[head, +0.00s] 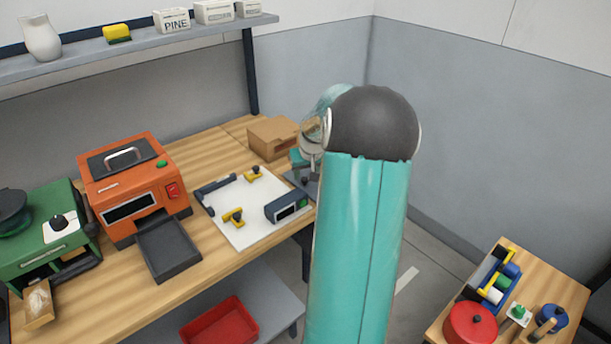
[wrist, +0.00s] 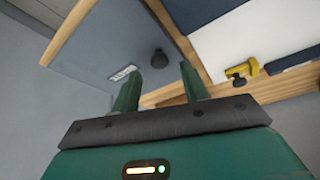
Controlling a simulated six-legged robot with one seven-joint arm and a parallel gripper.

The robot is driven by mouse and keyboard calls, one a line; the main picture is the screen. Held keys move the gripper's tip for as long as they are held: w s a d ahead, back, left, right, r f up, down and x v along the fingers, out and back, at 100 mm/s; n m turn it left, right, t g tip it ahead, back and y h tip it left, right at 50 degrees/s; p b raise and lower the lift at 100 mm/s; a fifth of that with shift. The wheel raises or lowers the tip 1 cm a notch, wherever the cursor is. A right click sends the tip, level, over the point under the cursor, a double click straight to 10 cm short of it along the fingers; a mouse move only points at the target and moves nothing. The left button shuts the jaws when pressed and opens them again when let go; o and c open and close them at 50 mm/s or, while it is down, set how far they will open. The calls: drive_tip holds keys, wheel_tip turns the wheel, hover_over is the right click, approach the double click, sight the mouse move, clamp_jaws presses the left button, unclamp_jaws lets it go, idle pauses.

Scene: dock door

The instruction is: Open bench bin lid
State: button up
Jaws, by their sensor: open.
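The bin lid (wrist: 105,45) is a flat blue-grey panel set in the wood bench, and it looks shut. It has a round black knob (wrist: 158,58) and a small white label (wrist: 122,73). In the head view, a small part of the lid (head: 311,190) shows at the bench's right end; my arm hides the rest. My gripper (wrist: 160,78) is open and empty. In the wrist view, the knob appears between its two green fingertips, slightly beyond them. I see no contact with the knob.
Beside the lid lies a white board (head: 243,210) with yellow clamps. A cardboard box (head: 273,138) stands behind it. An orange machine (head: 135,180) and a green machine (head: 45,235) stand left. A side table (head: 450,322) holds a red pot (head: 470,326).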

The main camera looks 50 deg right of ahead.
drive_tip(key=shift+x, duration=1.35)
clamp_jaws()
drive_tip(key=shift+r, duration=0.1)
